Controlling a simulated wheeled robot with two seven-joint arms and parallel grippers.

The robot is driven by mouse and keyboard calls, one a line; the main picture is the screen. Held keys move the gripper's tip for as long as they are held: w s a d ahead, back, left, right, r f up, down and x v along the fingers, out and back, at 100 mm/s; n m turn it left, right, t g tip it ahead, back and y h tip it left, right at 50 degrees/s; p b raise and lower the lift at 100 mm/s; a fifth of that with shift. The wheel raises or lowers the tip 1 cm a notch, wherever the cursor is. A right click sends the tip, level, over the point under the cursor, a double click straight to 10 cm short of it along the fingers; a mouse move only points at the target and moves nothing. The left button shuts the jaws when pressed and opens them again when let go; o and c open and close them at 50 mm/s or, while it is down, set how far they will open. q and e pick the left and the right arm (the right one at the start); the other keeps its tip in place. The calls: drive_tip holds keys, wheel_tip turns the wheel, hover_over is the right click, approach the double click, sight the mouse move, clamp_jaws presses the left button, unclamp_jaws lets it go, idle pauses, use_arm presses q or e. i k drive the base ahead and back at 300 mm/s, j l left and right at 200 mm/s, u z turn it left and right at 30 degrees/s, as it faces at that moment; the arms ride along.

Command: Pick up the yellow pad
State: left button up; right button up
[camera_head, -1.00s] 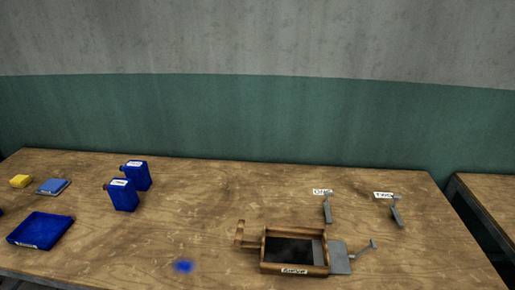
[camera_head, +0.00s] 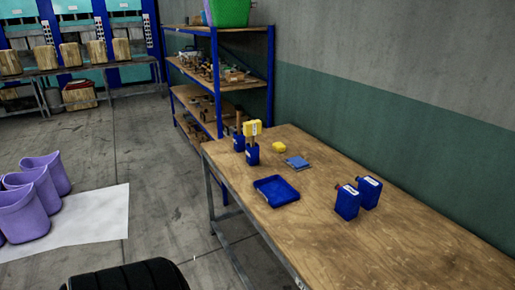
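The yellow pad (camera_head: 279,147) lies on the wooden table (camera_head: 345,255) near its far left end, just behind a flat blue pad (camera_head: 297,162). Another yellow item (camera_head: 252,128), block-shaped with a pale label, stands atop a handle in a blue holder (camera_head: 252,154) at the table's left edge. Neither of my grippers shows in this view.
A blue tray (camera_head: 276,191) and two blue bottles (camera_head: 347,203) (camera_head: 369,191) stand on the table. A blue-framed shelf (camera_head: 272,75) is behind the table's left end. Purple buckets (camera_head: 28,212) stand on a white sheet (camera_head: 95,214). Grey floor left of the table is open.

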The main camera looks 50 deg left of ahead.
sight(278, 147)
drive_tip(key=u, duration=1.6)
drive_tip(key=i+j+u, duration=0.4)
drive_tip(key=i, duration=0.15)
drive_tip(key=i+j+u, duration=0.35)
drive_tip(key=i, duration=0.25)
drive_tip(key=i+u, duration=0.4)
drive_tip(key=i, duration=0.2)
drive_tip(key=i+j+z, duration=0.1)
drive_tip(key=i+z, duration=0.35)
drive_tip(key=i+j+z, duration=0.25)
drive_tip(key=i+z, duration=0.2)
drive_tip(key=i+j+z, duration=0.5)
